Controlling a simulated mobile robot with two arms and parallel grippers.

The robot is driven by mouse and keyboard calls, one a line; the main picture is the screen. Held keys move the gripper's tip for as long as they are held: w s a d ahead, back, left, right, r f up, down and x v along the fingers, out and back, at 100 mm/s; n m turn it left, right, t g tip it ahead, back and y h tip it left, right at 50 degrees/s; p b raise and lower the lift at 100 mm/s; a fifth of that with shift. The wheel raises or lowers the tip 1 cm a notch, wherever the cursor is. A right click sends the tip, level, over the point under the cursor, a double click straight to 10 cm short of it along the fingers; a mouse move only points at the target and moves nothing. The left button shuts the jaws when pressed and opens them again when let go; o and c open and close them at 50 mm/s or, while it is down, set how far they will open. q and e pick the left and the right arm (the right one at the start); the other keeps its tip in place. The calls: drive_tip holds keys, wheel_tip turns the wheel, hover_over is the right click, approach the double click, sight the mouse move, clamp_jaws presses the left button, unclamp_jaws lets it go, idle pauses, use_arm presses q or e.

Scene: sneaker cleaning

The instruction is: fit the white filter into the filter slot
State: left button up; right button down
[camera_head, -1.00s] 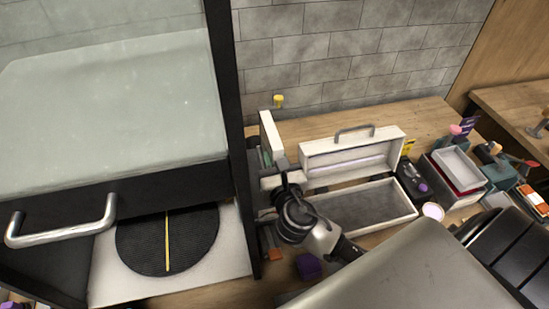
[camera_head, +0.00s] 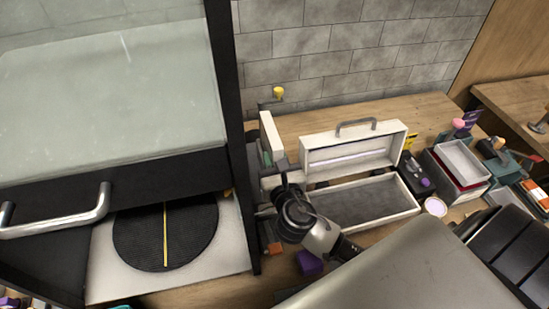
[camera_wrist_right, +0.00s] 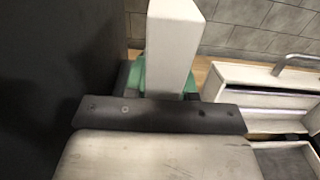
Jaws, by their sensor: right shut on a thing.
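The white filter (camera_head: 271,137) is an upright white slab beside the black post of the glass-fronted cabinet. My right gripper (camera_head: 280,166) is at its lower end, shut on it. In the right wrist view the filter (camera_wrist_right: 173,45) rises beyond the dark bar of my gripper (camera_wrist_right: 165,100), which hides its lower end. A green and dark part (camera_wrist_right: 137,78) shows around the filter's base. I cannot tell whether this is the filter slot or how far the filter sits in it. My left gripper is not in view.
An open white case (camera_head: 400,205) lies right of my right gripper. The black cabinet post (camera_head: 232,130) stands close on the left. A yellow knob (camera_head: 278,92) is behind the filter. A purple block (camera_head: 309,262) lies in front.

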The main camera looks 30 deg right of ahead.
drive_tip(key=shift+f, duration=0.25)
drive_tip(key=c, duration=0.8)
unclamp_jaws()
drive_tip(key=shift+c, duration=0.2)
drive_tip(key=shift+s+a+f, duration=0.15)
drive_tip(key=shift+s, duration=0.15)
drive_tip(key=b+v, duration=0.3)
drive_tip(key=v, duration=0.7)
drive_tip(key=shift+r, duration=0.25)
drive_tip(key=shift+s, duration=0.1)
